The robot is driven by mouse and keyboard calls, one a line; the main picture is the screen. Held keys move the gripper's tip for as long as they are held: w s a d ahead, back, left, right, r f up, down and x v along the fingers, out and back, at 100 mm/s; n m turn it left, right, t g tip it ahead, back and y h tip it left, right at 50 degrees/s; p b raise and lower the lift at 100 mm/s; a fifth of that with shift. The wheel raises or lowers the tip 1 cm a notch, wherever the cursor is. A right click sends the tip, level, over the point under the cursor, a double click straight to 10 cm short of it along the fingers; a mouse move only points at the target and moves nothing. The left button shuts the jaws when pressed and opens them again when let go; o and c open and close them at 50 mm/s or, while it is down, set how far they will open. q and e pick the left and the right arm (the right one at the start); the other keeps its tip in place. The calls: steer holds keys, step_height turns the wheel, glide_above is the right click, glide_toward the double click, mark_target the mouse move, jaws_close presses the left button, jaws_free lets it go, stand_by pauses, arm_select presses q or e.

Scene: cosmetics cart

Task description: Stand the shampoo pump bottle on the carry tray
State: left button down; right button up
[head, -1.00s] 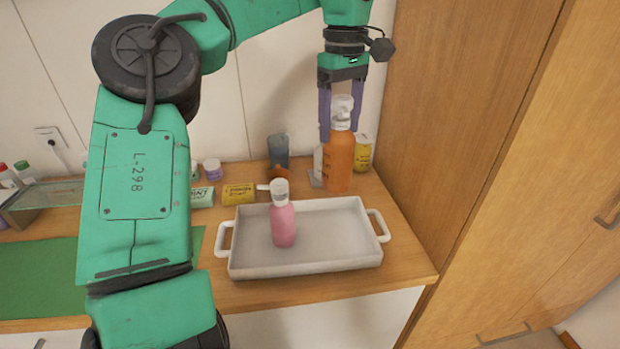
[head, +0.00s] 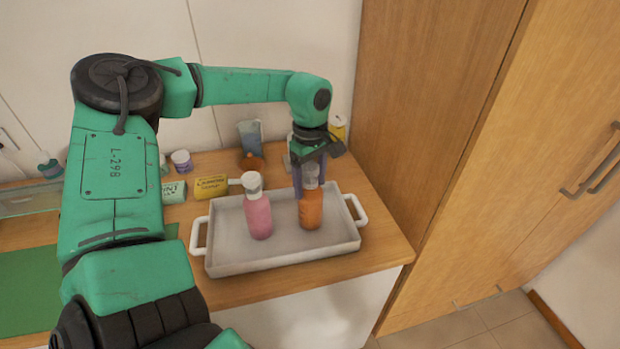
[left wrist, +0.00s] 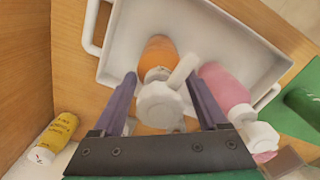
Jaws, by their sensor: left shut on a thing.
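The orange pump bottle (head: 311,210), taken as the shampoo, is upright over the right half of the carry tray (head: 225,262). I cannot tell whether its base touches the tray floor. My left gripper (head: 309,186) points down and is shut on its upper part. In the left wrist view the orange bottle (left wrist: 158,53) and its white pump head lie between the fingers (left wrist: 161,80). A pink pump bottle (head: 258,215) stands upright on the tray, left of the orange one and apart from it. It also shows in the left wrist view (left wrist: 225,88). My right gripper is not in view.
Behind the tray are a yellow box (head: 211,188), a pale green box (head: 173,192), a small jar (head: 181,161), a dark cup (head: 250,135) and a yellow container (head: 338,127). A tall wooden cabinet (head: 430,110) bounds the right side. A green mat (head: 30,295) lies left.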

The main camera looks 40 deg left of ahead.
arm_select(q)
steer(key=shift+f, duration=0.25)
jaws_free()
steer(key=shift+r, duration=0.1)
steer(key=shift+r, duration=0.25)
step_height(320, 180, up, 11)
steer(key=shift+b, duration=1.1)
steer(key=shift+r, duration=0.25)
